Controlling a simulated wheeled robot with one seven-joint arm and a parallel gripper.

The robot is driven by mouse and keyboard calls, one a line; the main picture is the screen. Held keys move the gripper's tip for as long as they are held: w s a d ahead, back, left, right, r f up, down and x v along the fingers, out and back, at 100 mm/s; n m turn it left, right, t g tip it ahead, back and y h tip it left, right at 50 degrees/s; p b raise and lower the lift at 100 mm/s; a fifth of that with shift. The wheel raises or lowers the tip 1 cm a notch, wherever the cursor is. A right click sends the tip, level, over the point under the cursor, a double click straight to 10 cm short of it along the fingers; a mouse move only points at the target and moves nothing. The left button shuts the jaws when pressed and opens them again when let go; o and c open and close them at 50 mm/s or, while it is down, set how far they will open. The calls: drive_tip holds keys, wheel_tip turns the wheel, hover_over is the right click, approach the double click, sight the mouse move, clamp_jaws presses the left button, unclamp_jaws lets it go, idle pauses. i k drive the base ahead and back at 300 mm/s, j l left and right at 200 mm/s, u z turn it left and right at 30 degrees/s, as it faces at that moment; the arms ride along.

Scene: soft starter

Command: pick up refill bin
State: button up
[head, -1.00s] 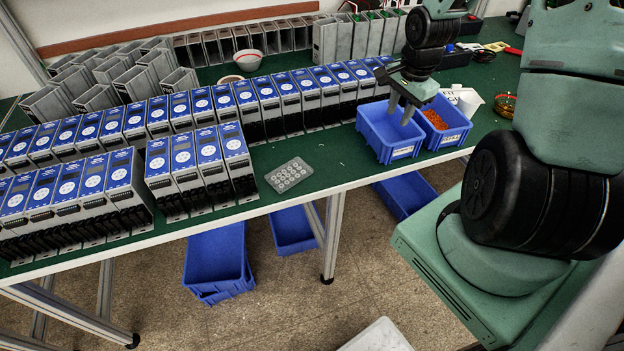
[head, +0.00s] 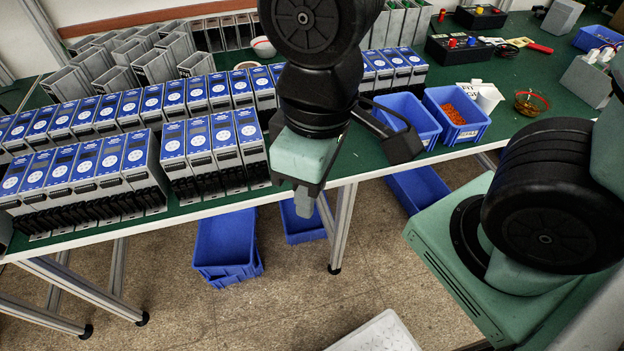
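I cannot tell which of several blue bins is the refill bin. An empty-looking blue bin (head: 422,124) stands on the table's front edge. Beside it on the right is a blue bin with orange pieces (head: 462,133). Under the table stand a stack of blue bins (head: 225,270), another blue bin (head: 302,236) and a blue bin at the right (head: 418,204). My gripper (head: 305,205) points down in front of the table edge, left of the two tabletop bins and apart from them. Its fingers overlap in this view, so their opening does not show. I see nothing hanging from it.
Rows of blue-faced soft starters (head: 215,150) fill the table's left and middle. Grey housings (head: 155,66) stand behind them. A pale box (head: 378,338) lies at the bottom. Open floor shows in front.

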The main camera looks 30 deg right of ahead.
sight(462, 119)
drive_tip(key=z, duration=1.45)
